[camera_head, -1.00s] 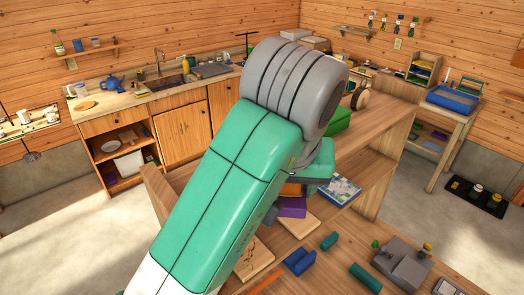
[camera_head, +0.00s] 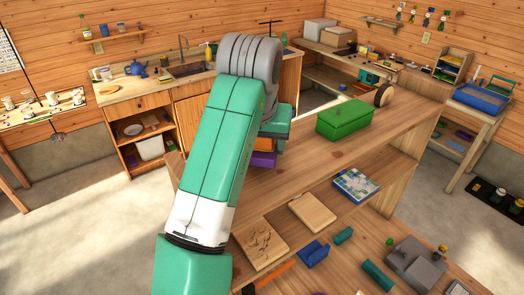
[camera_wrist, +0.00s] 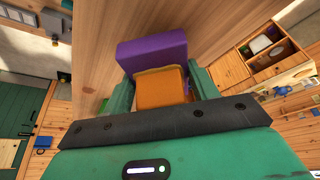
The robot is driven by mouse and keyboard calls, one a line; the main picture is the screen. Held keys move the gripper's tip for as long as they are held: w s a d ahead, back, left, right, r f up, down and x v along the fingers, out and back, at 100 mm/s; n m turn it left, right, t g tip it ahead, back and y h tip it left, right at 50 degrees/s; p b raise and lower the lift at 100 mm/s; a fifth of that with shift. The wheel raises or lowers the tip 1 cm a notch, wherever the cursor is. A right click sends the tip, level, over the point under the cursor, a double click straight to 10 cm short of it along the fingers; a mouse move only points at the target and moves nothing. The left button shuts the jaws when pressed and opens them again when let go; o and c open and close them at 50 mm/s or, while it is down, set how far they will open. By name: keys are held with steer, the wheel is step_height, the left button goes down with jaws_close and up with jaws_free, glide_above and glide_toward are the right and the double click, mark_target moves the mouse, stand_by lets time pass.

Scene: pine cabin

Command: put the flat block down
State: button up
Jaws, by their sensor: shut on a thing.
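My gripper (camera_wrist: 160,88) is shut, with its green fingers on either side of an orange block (camera_wrist: 160,87). A purple block (camera_wrist: 152,52) shows just beyond the orange one in the wrist view, seemingly against it. I cannot tell whether the two are joined, or which is the flat block. In the head view the purple block (camera_head: 263,159) is below a sliver of orange, at the left part of the wooden bench (camera_head: 345,153). My arm hides much of the gripper there. Whether the purple block touches the bench is unclear.
A green box (camera_head: 343,119) stands on the bench to the right. Bare wood lies between the gripper and the green box.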

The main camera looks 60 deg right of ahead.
steer(key=shift+f, duration=1.4)
steer(key=shift+f, duration=0.1)
steer(key=shift+f, duration=0.45)
steer(key=o, duration=1)
steer(key=shift+w+f, duration=0.1)
steer(key=shift+f, duration=0.15)
steer(key=shift+r, duration=0.35)
steer(key=v, duration=1.3)
